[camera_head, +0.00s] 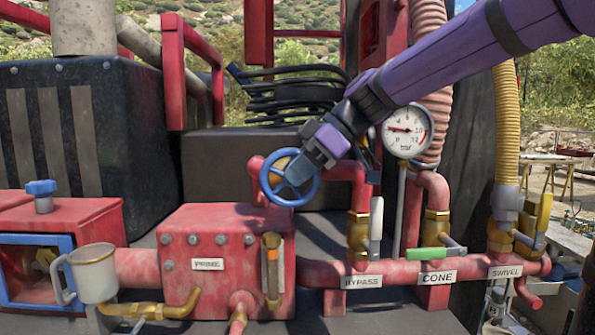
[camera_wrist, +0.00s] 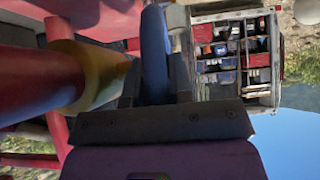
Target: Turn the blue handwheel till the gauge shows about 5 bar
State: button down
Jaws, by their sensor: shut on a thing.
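The blue handwheel (camera_head: 270,190) sits on a brass-coloured valve at the red pipework, in the middle of the head view. My gripper (camera_head: 298,170) is at the upper right of its rim and is shut on it. In the wrist view the wheel's blue rim (camera_wrist: 155,50) stands upright between the fingers of my gripper (camera_wrist: 157,85). The round white pressure gauge (camera_head: 407,130) is to the right, just below my purple arm. Its red needle points left; the numbers are too small to read surely.
The red PRIME box (camera_head: 225,262) stands below the wheel. BYPASS, CONE and SWIVEL valves line the red pipe, with a green handle (camera_head: 427,254) at CONE. Black coiled hose (camera_head: 295,95) lies behind. A metal cup (camera_head: 93,272) is at lower left. The wrist view shows a shelf rack (camera_wrist: 230,55).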

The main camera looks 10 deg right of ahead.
jog(key=c, duration=1)
grip_release()
jog(key=v, duration=1.1)
jog(key=shift+w+f, duration=0.1)
